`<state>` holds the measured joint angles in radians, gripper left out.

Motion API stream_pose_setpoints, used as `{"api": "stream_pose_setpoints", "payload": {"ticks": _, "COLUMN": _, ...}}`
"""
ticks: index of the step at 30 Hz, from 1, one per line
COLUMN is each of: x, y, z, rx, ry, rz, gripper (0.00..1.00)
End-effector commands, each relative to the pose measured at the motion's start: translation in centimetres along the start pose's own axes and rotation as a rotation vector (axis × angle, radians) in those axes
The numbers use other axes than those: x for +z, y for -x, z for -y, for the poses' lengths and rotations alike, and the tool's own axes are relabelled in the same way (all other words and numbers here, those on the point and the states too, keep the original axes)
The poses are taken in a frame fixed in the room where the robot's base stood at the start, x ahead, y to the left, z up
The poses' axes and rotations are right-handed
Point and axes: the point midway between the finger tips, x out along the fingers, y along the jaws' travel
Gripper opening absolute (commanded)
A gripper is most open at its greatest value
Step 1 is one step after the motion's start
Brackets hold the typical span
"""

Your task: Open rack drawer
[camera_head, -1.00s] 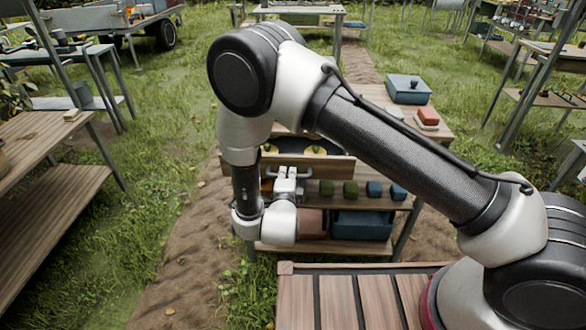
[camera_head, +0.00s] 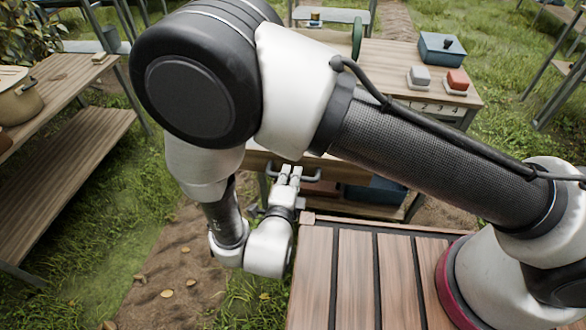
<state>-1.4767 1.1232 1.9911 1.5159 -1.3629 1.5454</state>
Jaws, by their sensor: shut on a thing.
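The rack (camera_head: 420,55) is a wooden-topped unit ahead of me. Its drawer has a plain wooden front (camera_head: 345,170) with a grey bar handle (camera_head: 312,178). My gripper (camera_head: 290,172) is shut on this handle, its fingers pointing away from me toward the drawer front. My arm covers the rack's left part and the space behind the drawer front, so the drawer's inside and how far it stands out cannot be seen now.
My slatted wooden deck is close in front. A wooden shelf (camera_head: 70,170) stands at left, with a dirt path (camera_head: 170,270) between.

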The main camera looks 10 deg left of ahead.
Motion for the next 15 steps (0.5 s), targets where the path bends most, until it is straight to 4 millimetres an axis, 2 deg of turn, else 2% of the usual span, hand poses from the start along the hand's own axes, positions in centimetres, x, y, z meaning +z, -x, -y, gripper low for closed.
{"api": "stream_pose_setpoints", "payload": {"ticks": 11, "x": -0.02, "y": 0.19, "z": -0.1, "rx": 0.001, "ry": 0.0, "rz": -0.001, "gripper": 0.0}}
{"api": "stream_pose_setpoints", "payload": {"ticks": 12, "x": -0.01, "y": 0.19, "z": -0.1, "rx": 0.002, "ry": 0.0, "rz": 0.0, "gripper": 0.15}}
{"api": "stream_pose_setpoints", "payload": {"ticks": 15, "x": -0.01, "y": 0.18, "z": -0.09, "rx": 0.001, "ry": 0.0, "rz": 0.0, "gripper": 0.33}}
